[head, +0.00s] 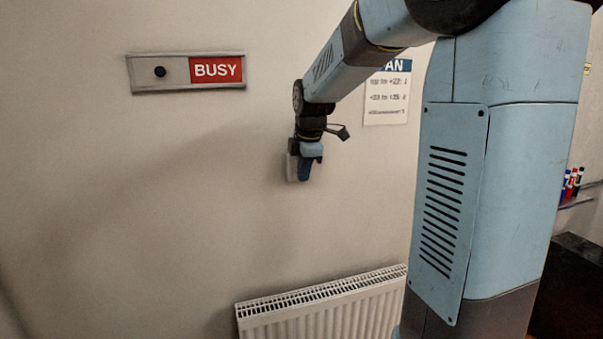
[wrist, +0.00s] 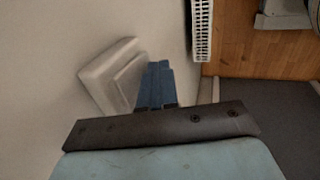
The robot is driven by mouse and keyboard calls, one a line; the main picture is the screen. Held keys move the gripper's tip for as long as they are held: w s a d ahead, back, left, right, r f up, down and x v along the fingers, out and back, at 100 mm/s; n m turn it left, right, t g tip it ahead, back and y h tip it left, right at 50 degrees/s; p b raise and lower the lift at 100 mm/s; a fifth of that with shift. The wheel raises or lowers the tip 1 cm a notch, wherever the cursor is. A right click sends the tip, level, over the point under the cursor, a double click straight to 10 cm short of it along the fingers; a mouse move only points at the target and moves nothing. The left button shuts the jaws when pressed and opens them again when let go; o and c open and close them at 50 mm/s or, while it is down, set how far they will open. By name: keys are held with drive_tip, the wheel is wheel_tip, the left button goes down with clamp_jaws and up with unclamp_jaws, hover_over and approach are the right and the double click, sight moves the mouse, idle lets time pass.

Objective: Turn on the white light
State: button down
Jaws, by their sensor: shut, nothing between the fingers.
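A white light switch (wrist: 112,78) with a square rocker is on the wall, at the left of centre in the wrist view. In the head view the switch (head: 292,168) is mostly hidden behind my gripper (head: 305,172). My gripper is shut and empty, with its blue fingers (wrist: 155,84) close together just right of the switch rocker. Whether the fingertips touch the switch I cannot tell. No lamp shows in either view.
A white radiator (head: 325,305) is on the wall below the switch. A sign reading BUSY (head: 188,72) is at the upper left, and a paper notice (head: 388,95) hangs behind my arm. Pens (head: 571,184) stand at the far right.

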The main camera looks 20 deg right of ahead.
drive_tip(key=shift+w, duration=0.2)
drive_tip(key=shift+w+f, duration=0.1)
drive_tip(key=shift+w, duration=0.05)
idle(0.3)
drive_tip(key=shift+r, duration=0.8)
drive_tip(key=s+r, duration=0.7)
drive_tip(key=s, duration=0.2)
drive_tip(key=shift+s+r, duration=0.2)
drive_tip(key=shift+r, duration=0.2)
